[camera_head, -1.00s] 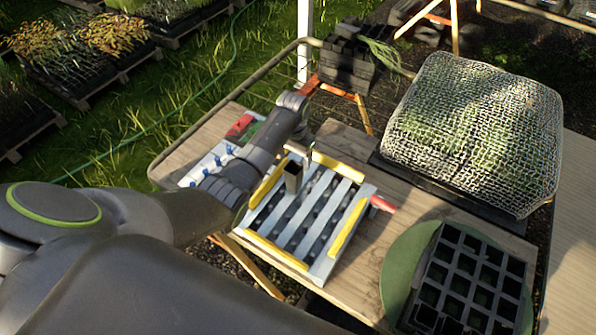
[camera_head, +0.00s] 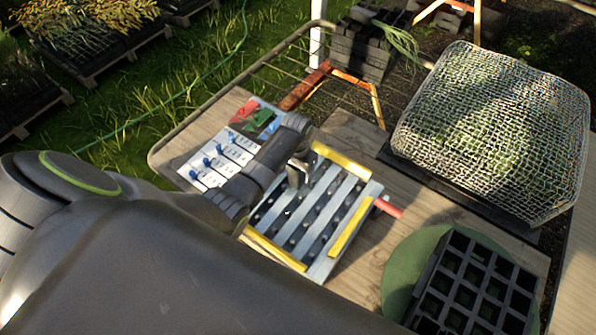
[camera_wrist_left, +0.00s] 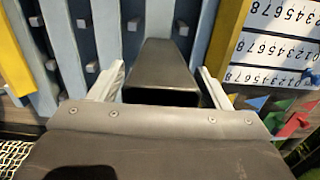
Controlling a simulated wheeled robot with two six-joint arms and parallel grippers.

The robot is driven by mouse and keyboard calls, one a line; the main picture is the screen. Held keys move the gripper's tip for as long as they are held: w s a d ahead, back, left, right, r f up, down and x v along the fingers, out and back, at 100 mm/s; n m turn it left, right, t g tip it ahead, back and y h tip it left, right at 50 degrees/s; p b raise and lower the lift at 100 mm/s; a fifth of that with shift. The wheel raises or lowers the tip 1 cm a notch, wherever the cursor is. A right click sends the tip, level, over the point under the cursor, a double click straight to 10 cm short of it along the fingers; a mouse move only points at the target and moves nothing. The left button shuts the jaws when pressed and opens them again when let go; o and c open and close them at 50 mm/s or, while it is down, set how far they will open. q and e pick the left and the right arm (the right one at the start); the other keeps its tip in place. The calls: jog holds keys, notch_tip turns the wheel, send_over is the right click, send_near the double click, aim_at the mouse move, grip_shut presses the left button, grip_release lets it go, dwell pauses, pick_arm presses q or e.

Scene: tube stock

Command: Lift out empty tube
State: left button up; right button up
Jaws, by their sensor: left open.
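A dark square tube (camera_wrist_left: 163,68) stands up out of the slatted rack (camera_wrist_left: 65,45) in the left wrist view. My left gripper (camera_wrist_left: 161,80) is open, with one pale finger on each side of the tube. A gap shows between the fingers and the tube walls. In the head view, my left gripper (camera_head: 300,170) is over the back left part of the grey-slatted rack (camera_head: 318,268). My arm partly covers the rack's left side there. Whether the tube is empty inside cannot be seen. My right gripper is not in view.
A number card (camera_head: 203,170) with blue pegs lies left of the rack. A black cell tray (camera_head: 470,290) stands on a green round mat (camera_head: 397,275) at the front right. A mesh-covered mound (camera_head: 490,130) is at the back right. Bare wood shows between them.

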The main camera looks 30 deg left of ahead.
pick_arm(q)
jog(key=shift+s+r, duration=0.2)
jog(key=shift+c, duration=0.2)
jog(key=shift+s+d, duration=0.1)
jog(key=shift+s, duration=0.05)
jog(key=shift+c, duration=1.1)
jog(key=c, duration=0.5)
jog(key=shift+w+f, duration=0.1)
jog(key=shift+w, duration=0.1)
jog(key=shift+c, duration=1.5)
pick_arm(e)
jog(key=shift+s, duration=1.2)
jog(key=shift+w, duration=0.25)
